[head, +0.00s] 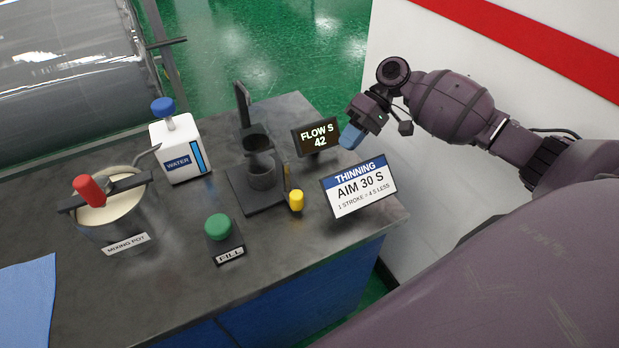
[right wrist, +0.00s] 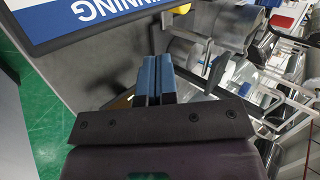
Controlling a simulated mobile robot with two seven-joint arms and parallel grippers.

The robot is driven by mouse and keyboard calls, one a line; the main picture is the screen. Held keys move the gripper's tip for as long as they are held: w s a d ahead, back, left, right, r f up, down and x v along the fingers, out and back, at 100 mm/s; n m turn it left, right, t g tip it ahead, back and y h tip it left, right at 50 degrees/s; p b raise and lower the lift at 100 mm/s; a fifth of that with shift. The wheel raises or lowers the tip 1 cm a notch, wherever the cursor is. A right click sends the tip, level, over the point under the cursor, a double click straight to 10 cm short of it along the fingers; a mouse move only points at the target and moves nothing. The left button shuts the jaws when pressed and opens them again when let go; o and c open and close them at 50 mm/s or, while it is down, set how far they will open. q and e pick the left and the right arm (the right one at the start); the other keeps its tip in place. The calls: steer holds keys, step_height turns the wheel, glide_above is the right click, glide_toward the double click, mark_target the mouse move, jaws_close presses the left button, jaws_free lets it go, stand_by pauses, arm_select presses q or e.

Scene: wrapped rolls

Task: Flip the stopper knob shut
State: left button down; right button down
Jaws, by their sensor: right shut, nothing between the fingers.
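The stand carries a dark upper cup (head: 257,142) above a lower cup (head: 262,176). My right gripper (head: 350,136) has blue fingertips, closed and empty, beside the flow display and behind the sign, apart from the knob. In the right wrist view its fingers (right wrist: 155,80) lie together, with a yellow piece (right wrist: 182,9) beyond them. My left gripper is out of view.
The thinning sign (head: 360,187) stands at the table's right edge, close to my right gripper. The flow display (head: 316,138) is behind it. A green FILL button (head: 218,227), a water container (head: 181,150) and a mixing pot (head: 112,215) stand left.

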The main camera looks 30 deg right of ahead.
mark_target(286, 176)
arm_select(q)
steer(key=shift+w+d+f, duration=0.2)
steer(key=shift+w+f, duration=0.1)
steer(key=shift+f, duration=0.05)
arm_select(e)
steer(key=shift+w+d+f, duration=0.3)
steer(key=shift+w+f, duration=0.05)
steer(key=shift+f, duration=0.1)
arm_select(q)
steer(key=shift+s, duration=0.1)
arm_select(e)
steer(key=shift+a, duration=0.1)
steer(key=x, duration=1)
steer(key=shift+b, duration=0.3)
steer(key=a, duration=0.3)
steer(key=shift+s, duration=0.2)
steer(key=shift+a, duration=0.4)
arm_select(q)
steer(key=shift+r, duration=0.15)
arm_select(e)
steer(key=shift+s, duration=0.1)
arm_select(q)
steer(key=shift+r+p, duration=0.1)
steer(key=shift+p, duration=0.2)
arm_select(e)
steer(key=shift+a, duration=0.1)
